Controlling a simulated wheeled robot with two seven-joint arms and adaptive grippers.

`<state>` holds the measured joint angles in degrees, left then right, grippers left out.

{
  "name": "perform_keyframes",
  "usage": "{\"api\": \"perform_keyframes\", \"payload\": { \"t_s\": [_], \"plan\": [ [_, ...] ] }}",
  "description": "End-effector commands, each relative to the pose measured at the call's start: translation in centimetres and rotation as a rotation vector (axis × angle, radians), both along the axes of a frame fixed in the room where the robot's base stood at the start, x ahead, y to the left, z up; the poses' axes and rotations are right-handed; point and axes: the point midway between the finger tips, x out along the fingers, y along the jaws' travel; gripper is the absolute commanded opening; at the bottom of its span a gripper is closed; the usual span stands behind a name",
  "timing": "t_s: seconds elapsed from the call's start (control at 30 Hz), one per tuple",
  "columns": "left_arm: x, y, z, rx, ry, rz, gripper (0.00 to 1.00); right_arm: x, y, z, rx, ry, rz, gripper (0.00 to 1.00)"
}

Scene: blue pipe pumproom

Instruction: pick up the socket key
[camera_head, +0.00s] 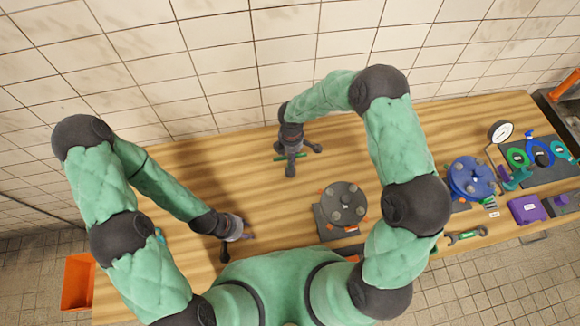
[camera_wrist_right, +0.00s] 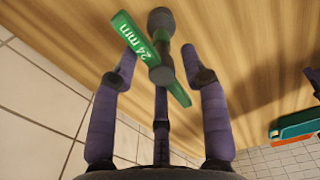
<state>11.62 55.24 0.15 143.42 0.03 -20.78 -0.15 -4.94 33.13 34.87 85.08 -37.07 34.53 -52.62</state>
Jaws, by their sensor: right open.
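I cannot tell whether the fingers touch the key. My left gripper (camera_head: 237,240) is low over the table's front left, fingers spread and empty.
A grey round flange (camera_head: 344,204) stands on a dark plate right of centre. Farther right are a blue flange (camera_head: 470,178), a wrench (camera_head: 467,235), a purple box (camera_head: 527,208) and a gauge (camera_head: 501,131). An orange bin (camera_head: 78,281) stands at the left. The tiled wall is behind.

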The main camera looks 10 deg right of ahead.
Motion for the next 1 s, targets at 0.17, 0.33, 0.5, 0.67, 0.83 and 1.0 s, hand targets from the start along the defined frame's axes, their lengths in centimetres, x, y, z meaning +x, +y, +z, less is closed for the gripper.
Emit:
{"api": "perform_keyframes", "payload": {
  "t_s": [0.17, 0.33, 0.5, 0.67, 0.83, 1.0],
  "plan": [
    [0.0, 0.0, -0.6, 0.000, -0.001, 0.000, 0.40, 0.0, 0.1, -1.0, 0.000, -0.001, 0.000, 0.45],
    [0.0, 0.0, -2.1, 0.000, -0.001, 0.000, 0.40, 0.0, 0.3, -3.5, 0.000, 0.001, 0.001, 0.45],
    [0.0, 0.0, -3.1, 0.000, 0.000, 0.000, 0.40, 0.0, 0.3, -5.2, 0.000, 0.001, 0.000, 0.45],
    [0.0, 0.0, -3.1, 0.000, 0.000, 0.000, 0.40, 0.1, 0.3, -5.3, 0.000, -0.001, 0.000, 0.45],
    [0.0, 0.0, -3.0, 0.000, -0.001, 0.000, 0.40, 0.1, 0.3, -5.2, 0.000, -0.001, 0.000, 0.25],
    [0.0, 0.0, -3.0, 0.000, -0.001, 0.000, 0.40, 0.1, 0.3, -5.2, 0.000, -0.001, 0.000, 0.00]
  ]
}}
